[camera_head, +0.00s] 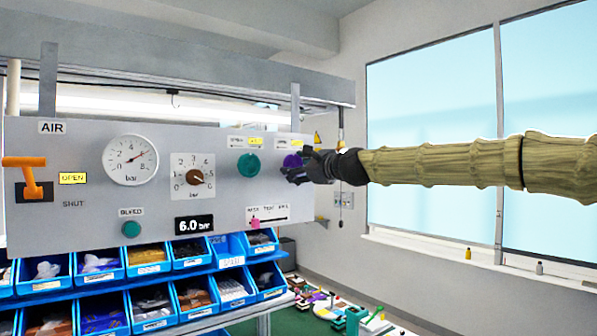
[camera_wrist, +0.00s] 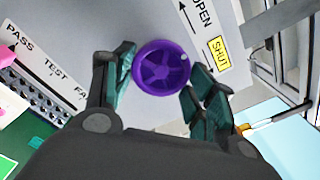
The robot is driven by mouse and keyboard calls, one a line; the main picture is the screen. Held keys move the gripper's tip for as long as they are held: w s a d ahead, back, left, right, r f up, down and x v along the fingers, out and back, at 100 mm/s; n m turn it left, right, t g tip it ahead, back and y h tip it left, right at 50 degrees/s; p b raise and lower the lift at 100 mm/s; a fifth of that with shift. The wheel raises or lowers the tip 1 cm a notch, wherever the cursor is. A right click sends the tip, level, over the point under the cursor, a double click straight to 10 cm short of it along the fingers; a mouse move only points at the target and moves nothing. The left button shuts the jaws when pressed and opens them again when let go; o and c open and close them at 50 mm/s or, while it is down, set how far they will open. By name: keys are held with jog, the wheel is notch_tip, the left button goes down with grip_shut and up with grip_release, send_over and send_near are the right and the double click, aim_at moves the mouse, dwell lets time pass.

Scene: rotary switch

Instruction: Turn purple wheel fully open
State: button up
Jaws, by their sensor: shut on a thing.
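The purple wheel (camera_head: 292,160) is on the right end of the grey panel, partly hidden by my gripper (camera_head: 300,172) in the head view. In the wrist view the purple wheel (camera_wrist: 160,68) is a spoked round knob with a small pale dot near its upper right rim. My gripper (camera_wrist: 161,75) has its green-padded fingers on either side of the rim and is shut on the wheel. Beside it is a label with OPEN, an arrow and a yellow-lit SHUT (camera_wrist: 219,53).
The panel (camera_head: 90,220) also carries an orange lever (camera_head: 24,163), a gauge (camera_head: 130,160), a brown selector knob (camera_head: 194,177), a green wheel (camera_head: 248,165), a green bleed knob (camera_head: 131,229) and a pink slider (camera_head: 254,223). Blue bins (camera_head: 150,270) stand below. Windows are at right.

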jog(key=n+b, duration=0.6)
jog(key=n, duration=0.2)
jog(key=shift+n+b, duration=0.35)
jog(key=shift+n, duration=0.05)
jog(key=n+b, duration=0.2)
jog(key=n, duration=0.2)
jog(key=shift+n+b, duration=0.3)
jog(key=n+b, duration=0.1)
jog(key=n, duration=0.3)
jog(key=shift+r+b, duration=0.15)
jog(key=shift+b, duration=0.25)
jog(key=n+b, duration=0.1)
jog(key=n, duration=0.4)
jog(key=shift+r, duration=0.1)
jog(key=n, duration=0.3)
jog(key=shift+a+n, duration=0.1)
jog(key=shift+n, duration=0.2)
jog(key=n, duration=0.4)
jog(key=shift+s+a+n, duration=0.1)
jog(key=shift+n, duration=0.2)
jog(key=shift+n+p, duration=0.7)
jog(key=shift+n, duration=1.2)
